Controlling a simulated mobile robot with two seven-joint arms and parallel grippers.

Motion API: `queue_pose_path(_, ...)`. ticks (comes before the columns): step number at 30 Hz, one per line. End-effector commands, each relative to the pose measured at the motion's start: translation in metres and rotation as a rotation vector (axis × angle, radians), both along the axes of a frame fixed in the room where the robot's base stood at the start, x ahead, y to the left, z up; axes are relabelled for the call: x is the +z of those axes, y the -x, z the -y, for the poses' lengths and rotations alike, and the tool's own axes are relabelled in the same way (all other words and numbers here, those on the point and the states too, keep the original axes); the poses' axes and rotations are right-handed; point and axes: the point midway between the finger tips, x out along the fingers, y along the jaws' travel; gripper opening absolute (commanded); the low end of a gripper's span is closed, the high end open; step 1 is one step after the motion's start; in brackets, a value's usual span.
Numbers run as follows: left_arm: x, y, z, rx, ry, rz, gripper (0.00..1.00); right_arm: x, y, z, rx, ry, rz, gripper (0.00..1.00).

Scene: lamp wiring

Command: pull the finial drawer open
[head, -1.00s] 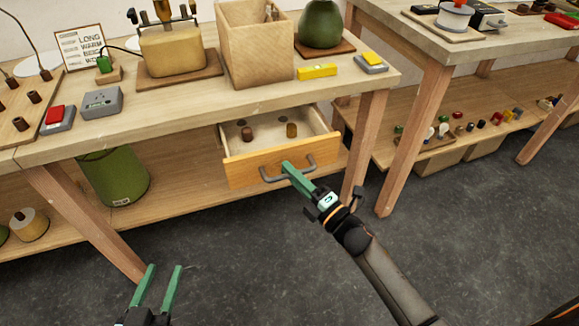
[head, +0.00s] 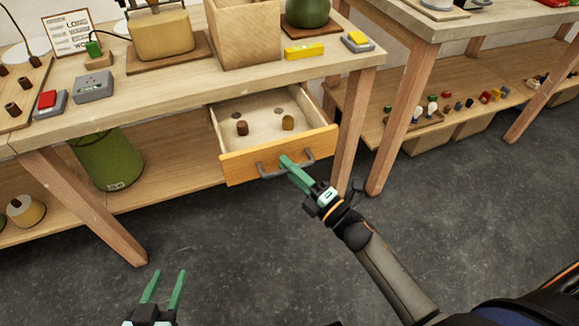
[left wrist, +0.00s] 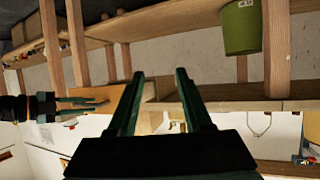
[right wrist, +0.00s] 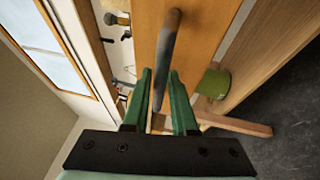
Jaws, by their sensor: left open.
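The finial drawer (head: 235,168) stands open under the workbench, with its orange-brown front pulled out past the bench edge. Inside lie a dark brown finial (head: 242,128) and a lighter brown one (head: 288,123), near two round recesses in its floor. My right gripper (head: 287,162) is shut on the drawer's grey bar handle (head: 268,173). In the right wrist view the handle (right wrist: 168,50) passes between the green fingers (right wrist: 160,90). My left gripper (head: 167,276) is open and empty, low in front of the bench and apart from everything. Its spread fingers also show in the left wrist view (left wrist: 158,85).
The benchtop (head: 170,88) carries a wooden box (head: 240,35), a yellow block (head: 305,50) and switch boxes (head: 93,87). A green bin (head: 105,160) stands on the lower shelf. A bench leg (head: 355,130) rises right of the drawer. The floor in front is clear.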

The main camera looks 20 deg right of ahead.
Motion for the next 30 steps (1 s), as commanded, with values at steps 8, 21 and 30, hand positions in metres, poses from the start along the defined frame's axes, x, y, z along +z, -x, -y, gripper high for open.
queue_pose_path(8,0.0,0.0,0.0,0.001,0.0,0.001,0.5,0.0,0.0,0.0,0.0,0.0,0.0,0.47)
queue_pose_path(21,-0.003,0.002,0.0,0.001,0.0,-0.021,0.5,-0.007,0.033,0.015,-0.001,0.001,-0.005,0.47)
queue_pose_path(30,-0.021,0.012,0.0,0.003,-0.003,-0.091,0.5,-0.017,0.089,0.041,0.0,0.0,-0.003,0.47)
